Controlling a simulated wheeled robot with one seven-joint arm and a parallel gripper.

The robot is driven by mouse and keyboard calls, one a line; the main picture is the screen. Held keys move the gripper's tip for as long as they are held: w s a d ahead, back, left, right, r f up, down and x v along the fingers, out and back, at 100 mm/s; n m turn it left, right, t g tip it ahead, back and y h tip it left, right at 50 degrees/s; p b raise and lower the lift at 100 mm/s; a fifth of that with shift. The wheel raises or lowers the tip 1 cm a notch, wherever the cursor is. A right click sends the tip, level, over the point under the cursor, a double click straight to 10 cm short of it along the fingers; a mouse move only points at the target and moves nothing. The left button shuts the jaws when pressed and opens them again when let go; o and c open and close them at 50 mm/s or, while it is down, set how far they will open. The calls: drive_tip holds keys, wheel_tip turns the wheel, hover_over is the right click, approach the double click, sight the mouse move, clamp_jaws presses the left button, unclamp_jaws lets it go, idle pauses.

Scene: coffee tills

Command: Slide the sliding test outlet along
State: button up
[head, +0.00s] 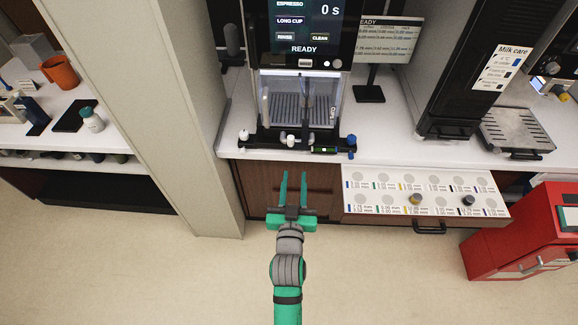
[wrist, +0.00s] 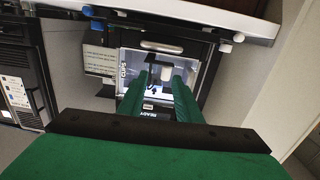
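The coffee machine (head: 303,48) stands on the white counter, its screen reading READY. A dark upright part, perhaps the sliding test outlet (head: 306,103), stands in its lit bay; I cannot tell for sure. A dark bar (head: 270,140) with white, blue and green fittings runs across the machine's front edge. My gripper (head: 293,176) is open and empty, its two green fingers apart, in front of the cabinet and nearer than the bar. In the wrist view my gripper (wrist: 158,85) points at the bay, where a dark bracket and a white cylinder (wrist: 171,74) show between the fingertips.
An open drawer (head: 427,196) with labelled round spots and two knobs juts out at right. A red cabinet (head: 525,235) stands beyond it. A beige pillar (head: 160,100) rises at left. The floor in front is clear.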

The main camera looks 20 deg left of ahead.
sight(291, 143)
drive_tip(key=w+a, duration=0.1)
drive_tip(key=w, duration=0.2)
drive_tip(key=w+a+r, duration=0.1)
drive_tip(key=w+a, duration=0.1)
drive_tip(key=w, duration=0.2)
drive_tip(key=w+a+r, duration=0.1)
drive_tip(key=w+a, duration=0.1)
drive_tip(key=w, duration=0.1)
drive_tip(key=shift+w+r, duration=0.25)
drive_tip(key=shift+w, duration=0.15)
drive_tip(key=shift+s, duration=0.2)
clamp_jaws()
